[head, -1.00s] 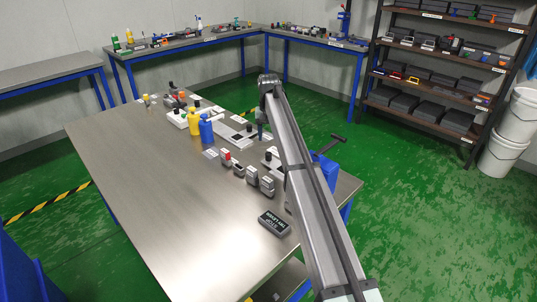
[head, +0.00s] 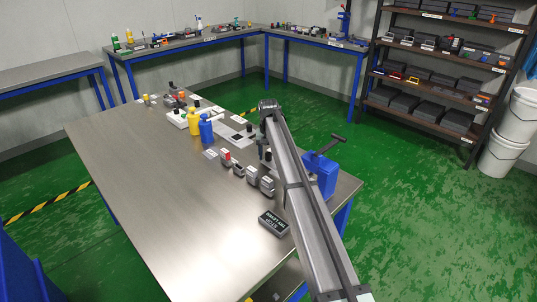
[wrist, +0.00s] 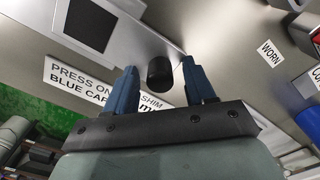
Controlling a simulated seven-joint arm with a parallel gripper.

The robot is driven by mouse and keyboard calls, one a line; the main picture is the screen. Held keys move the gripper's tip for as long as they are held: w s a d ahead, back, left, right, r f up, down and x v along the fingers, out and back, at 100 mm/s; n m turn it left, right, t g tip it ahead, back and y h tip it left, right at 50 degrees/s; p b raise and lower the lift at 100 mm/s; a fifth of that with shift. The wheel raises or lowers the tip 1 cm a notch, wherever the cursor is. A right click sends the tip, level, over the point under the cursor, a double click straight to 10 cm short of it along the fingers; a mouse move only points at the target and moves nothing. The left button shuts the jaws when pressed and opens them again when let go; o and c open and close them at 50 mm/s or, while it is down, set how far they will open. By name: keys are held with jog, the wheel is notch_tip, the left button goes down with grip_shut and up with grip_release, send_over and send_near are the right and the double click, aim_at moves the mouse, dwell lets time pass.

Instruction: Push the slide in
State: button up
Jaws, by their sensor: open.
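My gripper (wrist: 162,85) is open, its two blue fingers apart. In the wrist view a black round knob (wrist: 160,73) shows between the fingertips; I cannot tell whether they touch it. It looks like the knob of the slide, on a pale metal unit (wrist: 127,41) with a dark square window (wrist: 90,24). In the head view that unit seems to be the flat pale plate (head: 222,129) with a dark square, left of my gripper (head: 263,152). The arm partly hides the spot around the gripper there, and how far the slide is out cannot be told.
Small grey blocks (head: 252,176) and a dark label block (head: 273,223) lie nearer. A blue press with a handle (head: 325,172) stands right. The left of the steel table (head: 140,180) is clear.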

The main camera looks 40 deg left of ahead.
grip_shut()
dwell(0.3)
jog(key=d, duration=1.2)
jog(key=shift+d, duration=0.3)
grip_release()
notch_tip(320, 180, up, 14)
dwell(0.4)
